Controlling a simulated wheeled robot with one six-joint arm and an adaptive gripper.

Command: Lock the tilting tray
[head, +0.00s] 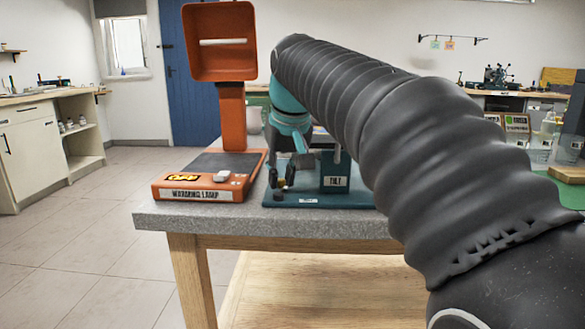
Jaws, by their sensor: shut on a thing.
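The tilting tray's device stands on the grey table, with a dark teal base (325,201) and an upright block labelled TILT (335,182). The tray part itself is mostly hidden behind my arm. A small dark knob with a brass-coloured part (281,187) sits at the base's left front. My gripper (281,180) points down over this knob from above. Its dark fingers appear shut on the knob, though the contact is small and partly hidden.
An orange warming lamp (231,118) stands on the table just left of the base, its square head raised high. The stone tabletop's front edge (260,228) is bare. A cabinet (35,150) stands far left. The floor on the left is clear.

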